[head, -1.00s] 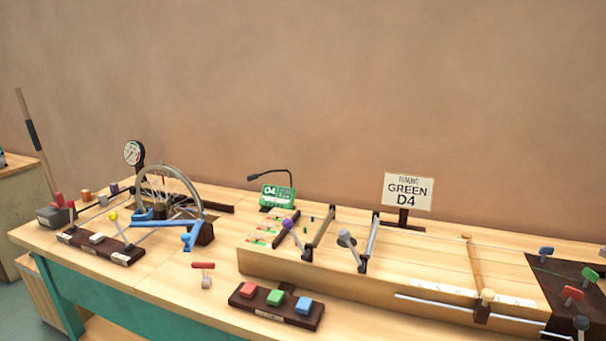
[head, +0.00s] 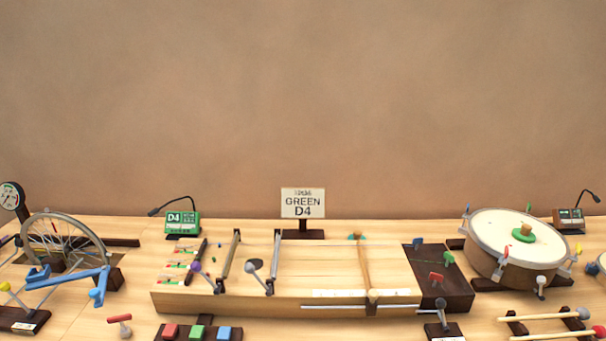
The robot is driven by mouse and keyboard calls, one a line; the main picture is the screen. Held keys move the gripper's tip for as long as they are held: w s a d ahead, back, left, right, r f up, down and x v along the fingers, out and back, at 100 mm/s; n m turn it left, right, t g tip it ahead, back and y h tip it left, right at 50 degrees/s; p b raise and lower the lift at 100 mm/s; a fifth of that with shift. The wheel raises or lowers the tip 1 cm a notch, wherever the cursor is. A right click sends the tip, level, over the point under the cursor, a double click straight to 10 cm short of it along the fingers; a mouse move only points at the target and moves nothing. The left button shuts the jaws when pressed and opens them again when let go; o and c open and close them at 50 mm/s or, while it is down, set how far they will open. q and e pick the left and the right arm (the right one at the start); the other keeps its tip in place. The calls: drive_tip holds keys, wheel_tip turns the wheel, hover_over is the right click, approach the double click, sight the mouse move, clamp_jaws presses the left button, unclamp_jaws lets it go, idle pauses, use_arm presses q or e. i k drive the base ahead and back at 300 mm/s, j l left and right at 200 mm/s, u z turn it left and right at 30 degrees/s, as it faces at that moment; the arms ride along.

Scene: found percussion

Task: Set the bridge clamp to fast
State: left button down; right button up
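A long wooden string box (head: 230,303) stands on the bench in the middle of the head view. A light wooden bridge (head: 365,268) lies across it, right of centre. A round wooden knob (head: 373,295) sits at the bridge's front end, by a metal rail (head: 335,307). A grey-knobbed lever (head: 441,305) stands upright on a dark base with a white label (head: 447,339) in front of the box. The label is too small to read, so I cannot tell which part is the clamp or its setting. Neither gripper is in view.
A sign (head: 303,203) reads "GREEN D4". A green D4 display (head: 183,222) stands behind left. A spoked wheel (head: 45,240) is at far left and a drum (head: 503,262) at right. Red, green and blue buttons (head: 202,331) and mallets (head: 550,316) lie in front.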

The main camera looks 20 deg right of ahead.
sight(441, 304)
drive_tip(key=z, duration=1.55)
